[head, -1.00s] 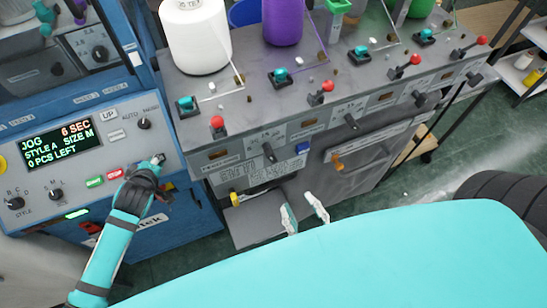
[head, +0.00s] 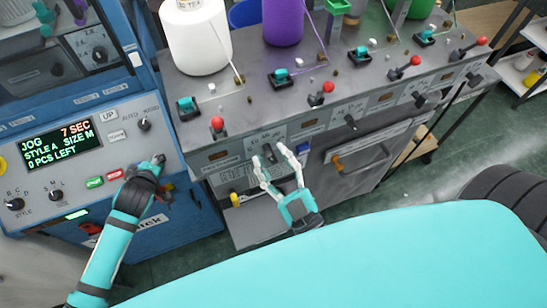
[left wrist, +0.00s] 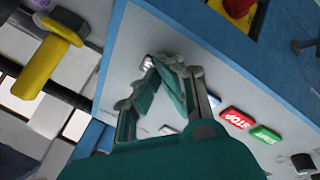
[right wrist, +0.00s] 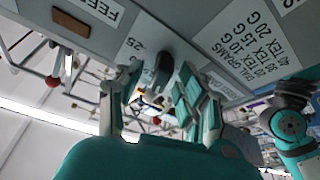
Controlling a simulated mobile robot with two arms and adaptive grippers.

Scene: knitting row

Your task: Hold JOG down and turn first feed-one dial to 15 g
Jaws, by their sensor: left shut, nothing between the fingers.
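The blue machine's display (head: 62,143) reads JOG, 7 SEC, STYLE A, SIZE M, 0 PCS LEFT. My left gripper (head: 158,160) is shut and empty, its tips at the right side of the panel. In the left wrist view, the fingertips (left wrist: 165,64) are at a small round metal button (left wrist: 147,62), which they partly hide; its label is not readable. My right gripper (head: 270,155) is open, its fingers on either side of the black first feed dial (head: 269,153). The dial (right wrist: 164,68) also shows between the open fingers (right wrist: 155,85) in the right wrist view. Contact is unclear.
Several similar dials, such as one (head: 350,122), line the grey front to the right. Red-knobbed levers (head: 218,122) and yarn cones (head: 195,35) stand above. Red STOP (left wrist: 232,118) and green (left wrist: 265,134) buttons are close to the left gripper. A printed dial chart (right wrist: 250,35) is beside the right gripper.

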